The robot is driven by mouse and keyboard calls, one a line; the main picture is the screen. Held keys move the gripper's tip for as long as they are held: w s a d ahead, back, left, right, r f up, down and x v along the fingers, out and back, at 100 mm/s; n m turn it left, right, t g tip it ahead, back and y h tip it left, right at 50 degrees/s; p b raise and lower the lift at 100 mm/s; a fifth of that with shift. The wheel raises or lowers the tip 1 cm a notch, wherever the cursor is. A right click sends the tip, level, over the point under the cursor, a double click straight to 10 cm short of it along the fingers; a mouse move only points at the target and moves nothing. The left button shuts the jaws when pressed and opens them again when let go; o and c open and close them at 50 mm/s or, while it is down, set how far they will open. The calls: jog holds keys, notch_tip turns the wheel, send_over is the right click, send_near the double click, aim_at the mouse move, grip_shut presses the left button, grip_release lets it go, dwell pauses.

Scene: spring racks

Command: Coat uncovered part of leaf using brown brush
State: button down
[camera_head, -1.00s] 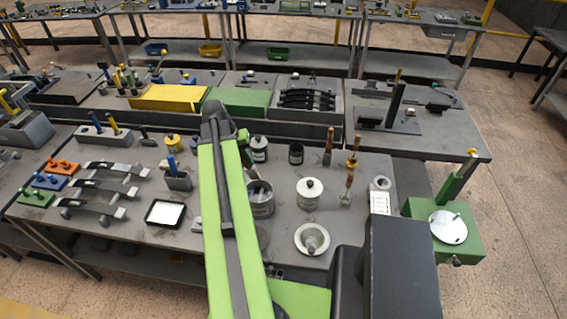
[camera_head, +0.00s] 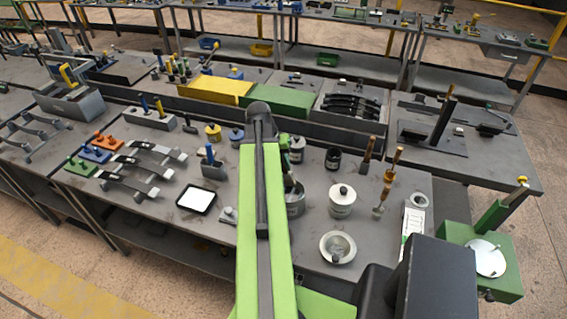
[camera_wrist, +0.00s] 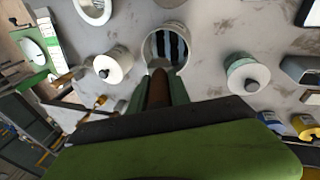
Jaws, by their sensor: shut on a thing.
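My gripper (camera_wrist: 158,82) is shut on a brown brush (camera_wrist: 158,90), whose brown handle shows between the fingers in the wrist view. The brush's far end is hidden. The gripper is at the near rim of an open grey pot (camera_wrist: 168,35) with dark stripes inside. In the head view this pot (camera_head: 296,204) is partly hidden behind my green arm, with dark green fingers at its mouth. Several dark leaves with pale parts (camera_head: 143,168) lie in a row at the left of the bench. I cannot tell which part is uncovered.
A white lidded pot (camera_head: 342,201) and a white bowl (camera_head: 337,247) stand right of the open pot. A black-rimmed tray (camera_head: 196,200) lies left of my arm. A green vise (camera_head: 488,260) is at the right.

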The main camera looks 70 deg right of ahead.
notch_tip(320, 180, down, 9)
jog(key=b, duration=0.8)
jog(key=shift+f+b, duration=0.2)
jog(key=shift+b, duration=0.1)
jog(key=shift+r, duration=0.1)
dwell(0.3)
notch_tip(320, 180, up, 7)
jog(key=p, duration=0.7)
jog(key=shift+r+p, duration=0.2)
jog(key=shift+p, duration=0.1)
notch_tip(320, 180, up, 4)
jog(key=p, duration=0.4)
jog(key=shift+r, duration=0.1)
jog(key=shift+s, duration=0.1)
